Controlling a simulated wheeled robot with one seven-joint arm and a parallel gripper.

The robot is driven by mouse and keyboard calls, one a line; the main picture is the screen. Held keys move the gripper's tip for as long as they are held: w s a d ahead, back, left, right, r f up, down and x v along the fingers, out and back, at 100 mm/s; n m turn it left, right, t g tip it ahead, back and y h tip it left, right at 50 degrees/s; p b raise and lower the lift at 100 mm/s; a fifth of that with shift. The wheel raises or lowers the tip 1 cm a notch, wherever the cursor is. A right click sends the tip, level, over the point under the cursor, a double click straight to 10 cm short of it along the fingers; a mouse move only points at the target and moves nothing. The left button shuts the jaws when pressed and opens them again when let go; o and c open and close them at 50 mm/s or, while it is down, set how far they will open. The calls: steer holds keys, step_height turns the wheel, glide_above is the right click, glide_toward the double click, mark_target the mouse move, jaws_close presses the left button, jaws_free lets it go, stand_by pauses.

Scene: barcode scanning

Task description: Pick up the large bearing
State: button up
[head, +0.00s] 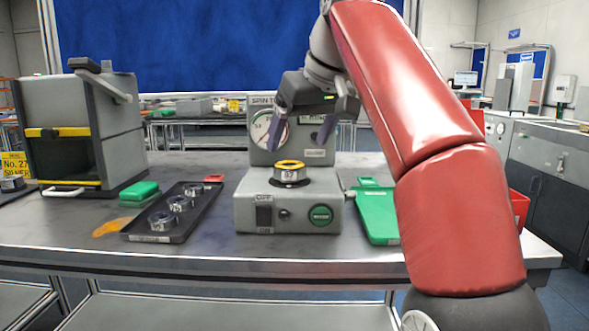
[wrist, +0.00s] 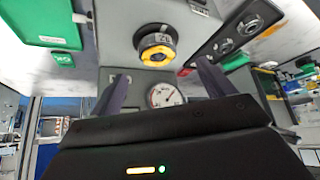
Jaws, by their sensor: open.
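A bearing with a yellow top ring and silver side (head: 289,173) sits on the grey spin tester (head: 262,212), in front of its round dial. It looks larger than the bearings in the black tray. It also shows in the wrist view (wrist: 158,46), just beyond the fingers. My gripper (head: 302,132) is open and empty. It is above and apart from the bearing, its two dark fingers spread in front of the dial panel. In the wrist view the open fingers (wrist: 163,76) stand left and right of the dial, with the bearing above it in the picture.
A black tray (head: 200,220) holding several silver bearings lies left of the tester. A green box (head: 139,191) and a grey machine with an open front (head: 90,130) stand farther left. A green tray (head: 378,215) lies to the right. A red bin (head: 518,208) is partly behind my arm.

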mark_target(294, 168)
steer(key=shift+d+b+x, duration=0.15)
steer(key=shift+b+x, duration=0.05)
steer(key=shift+x, duration=1.4)
steer(key=shift+d+b+x, duration=0.1)
steer(key=shift+b+x, duration=0.1)
steer(key=shift+x, duration=1.45)
steer(key=c, duration=1.3)
